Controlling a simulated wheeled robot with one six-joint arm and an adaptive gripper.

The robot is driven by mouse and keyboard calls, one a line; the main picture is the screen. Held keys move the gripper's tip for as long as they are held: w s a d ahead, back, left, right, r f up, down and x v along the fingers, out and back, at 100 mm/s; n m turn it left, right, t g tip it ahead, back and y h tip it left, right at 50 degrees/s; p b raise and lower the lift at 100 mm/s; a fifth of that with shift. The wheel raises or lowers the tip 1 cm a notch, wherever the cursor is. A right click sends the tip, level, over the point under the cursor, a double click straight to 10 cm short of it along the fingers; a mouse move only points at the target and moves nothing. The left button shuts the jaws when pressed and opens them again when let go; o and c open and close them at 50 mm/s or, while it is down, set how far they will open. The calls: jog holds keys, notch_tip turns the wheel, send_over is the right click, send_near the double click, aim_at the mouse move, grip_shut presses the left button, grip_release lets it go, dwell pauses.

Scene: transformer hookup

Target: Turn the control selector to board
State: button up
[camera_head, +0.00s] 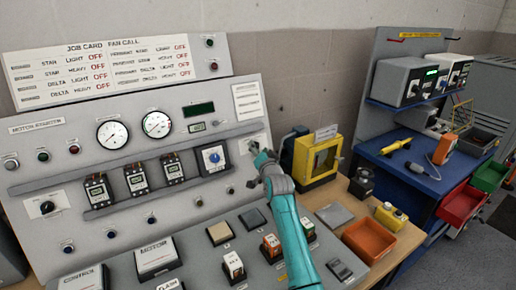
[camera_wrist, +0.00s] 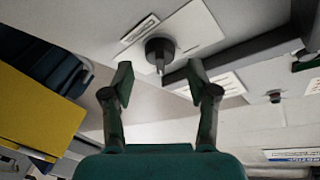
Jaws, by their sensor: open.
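A black rotary selector knob (camera_wrist: 160,50) sits on a white plate (camera_wrist: 183,35) in the wrist view, with a small label beside it. My gripper (camera_wrist: 160,82) is open and empty. The knob lies beyond the gap between its fingertips, apparently apart from them. In the head view my gripper (camera_head: 265,158) is at the right end of the grey panel (camera_head: 130,190), in front of the selector's plate (camera_head: 243,146), and hides most of the knob. The lettering around the knob is too small to read, so its setting cannot be told.
A ledge (camera_wrist: 240,52) runs close to the selector. A yellow box (camera_head: 317,160) stands just right of the panel, also left in the wrist view (camera_wrist: 35,110).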

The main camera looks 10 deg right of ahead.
jog(key=shift+w, duration=0.75)
grip_shut()
